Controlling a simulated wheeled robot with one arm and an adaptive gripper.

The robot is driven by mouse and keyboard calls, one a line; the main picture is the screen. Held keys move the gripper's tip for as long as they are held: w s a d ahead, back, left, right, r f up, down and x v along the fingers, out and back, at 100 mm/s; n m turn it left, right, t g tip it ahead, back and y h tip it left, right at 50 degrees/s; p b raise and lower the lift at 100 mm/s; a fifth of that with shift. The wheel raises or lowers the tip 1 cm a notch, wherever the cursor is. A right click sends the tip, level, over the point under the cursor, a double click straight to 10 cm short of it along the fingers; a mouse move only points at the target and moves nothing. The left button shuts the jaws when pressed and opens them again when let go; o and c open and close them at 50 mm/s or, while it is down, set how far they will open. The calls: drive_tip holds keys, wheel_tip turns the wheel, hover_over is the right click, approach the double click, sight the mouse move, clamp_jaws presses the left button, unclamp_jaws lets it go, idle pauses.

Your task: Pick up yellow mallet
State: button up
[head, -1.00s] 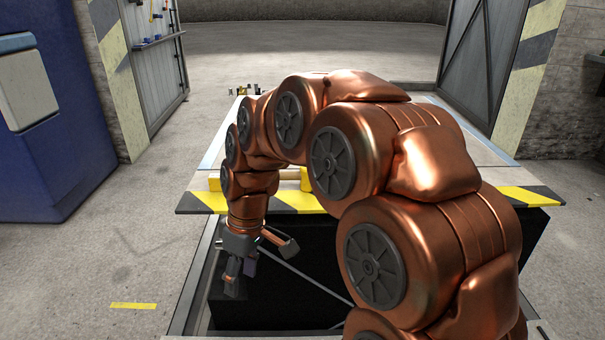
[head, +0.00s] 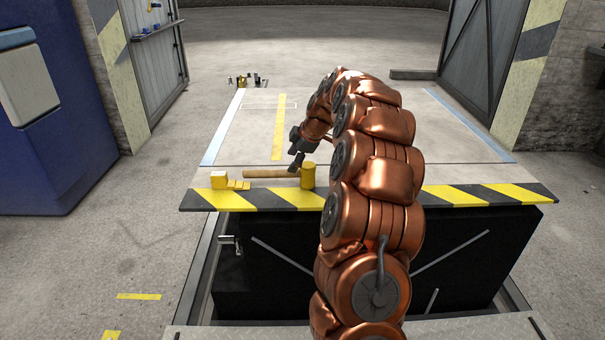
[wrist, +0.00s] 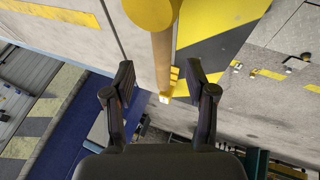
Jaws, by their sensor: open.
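The yellow mallet has a yellow head (head: 308,176) and a wooden handle (head: 270,174). It lies on the platform near its striped front edge, with the handle pointing left. My gripper (head: 296,160) is over the handle, close to the head end, in the head view. In the wrist view my gripper (wrist: 160,90) is open, with its two fingers on either side of the lower handle in the picture. The mallet head (wrist: 152,10) is at the top, cut off by the frame edge, and the handle (wrist: 162,60) runs down between the fingers. I see no contact.
Yellow blocks (head: 219,182) lie by the handle's left end. Small dark and yellow items (head: 247,80) stand at the platform's far left. The platform (head: 450,130) is mostly bare. A blue cabinet (head: 50,140) stands at left, and open gates flank the back.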

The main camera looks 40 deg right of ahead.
sight(288, 174)
drive_tip(key=shift+s+d+f+b+x, duration=0.15)
drive_tip(key=shift+b+x, duration=0.15)
drive_tip(key=shift+x, duration=1)
drive_tip(key=shift+s+d+b+x, duration=0.1)
drive_tip(key=shift+b+x, duration=0.2)
drive_tip(key=shift+x, duration=1)
drive_tip(key=shift+s+d+f+b+x, duration=0.15)
drive_tip(key=shift+b+x, duration=0.15)
drive_tip(key=shift+x, duration=1)
drive_tip(key=shift+w+r, duration=0.1)
drive_tip(key=shift+c, duration=0.3)
clamp_jaws()
